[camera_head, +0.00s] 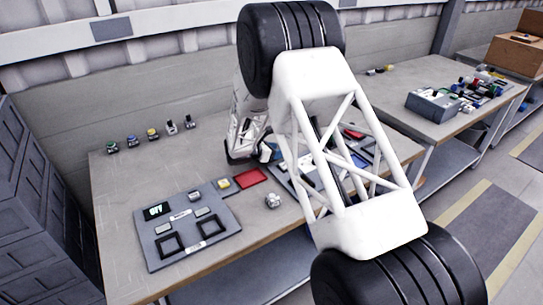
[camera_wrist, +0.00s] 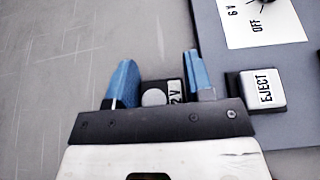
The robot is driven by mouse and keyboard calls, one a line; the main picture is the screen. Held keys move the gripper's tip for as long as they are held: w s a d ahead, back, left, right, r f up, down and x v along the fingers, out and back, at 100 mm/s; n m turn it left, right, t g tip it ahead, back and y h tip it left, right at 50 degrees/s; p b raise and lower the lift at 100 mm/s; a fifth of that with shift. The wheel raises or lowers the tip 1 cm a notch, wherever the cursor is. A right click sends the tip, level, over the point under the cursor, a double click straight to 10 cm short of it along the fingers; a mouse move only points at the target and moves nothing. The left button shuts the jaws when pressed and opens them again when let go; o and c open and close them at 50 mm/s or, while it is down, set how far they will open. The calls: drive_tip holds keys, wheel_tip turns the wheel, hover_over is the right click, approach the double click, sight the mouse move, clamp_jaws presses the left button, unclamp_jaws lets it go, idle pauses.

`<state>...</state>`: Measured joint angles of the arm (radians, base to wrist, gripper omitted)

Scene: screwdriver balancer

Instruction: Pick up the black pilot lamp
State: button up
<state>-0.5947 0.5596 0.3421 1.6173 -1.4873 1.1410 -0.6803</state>
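In the wrist view, my gripper (camera_wrist: 160,75) has its two blue fingers spread apart. A small dark block with a grey round top (camera_wrist: 154,97) and a white label ending in "2 V" shows between them, partly hidden by the gripper's body. It may be the black pilot lamp; I cannot be sure. A gap seems to show by the left finger, and the right finger is close to the block. In the head view, my gripper (camera_head: 266,153) is low over the workbench, left of the far panel, and the block is hidden there.
A grey panel (camera_wrist: 222,60) with an EJECT button (camera_wrist: 264,90) lies right of my fingers. In the head view, a row of small coloured parts (camera_head: 152,134) stands at the back left. Bare bench (camera_wrist: 60,60) lies left.

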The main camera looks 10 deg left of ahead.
drive_tip(key=c, duration=0.5)
drive_tip(key=shift+r, duration=0.1)
drive_tip(key=shift+r, duration=1.65)
drive_tip(key=s+d, duration=0.2)
drive_tip(key=s, duration=0.3)
drive_tip(key=s+d+r, duration=0.1)
drive_tip(key=s+d, duration=0.1)
drive_tip(key=s, duration=0.2)
drive_tip(key=s+d, duration=0.2)
drive_tip(key=s, duration=0.3)
drive_tip(key=shift+s+d+r, duration=0.15)
drive_tip(key=shift+s+r, duration=0.1)
drive_tip(key=shift+s, duration=0.1)
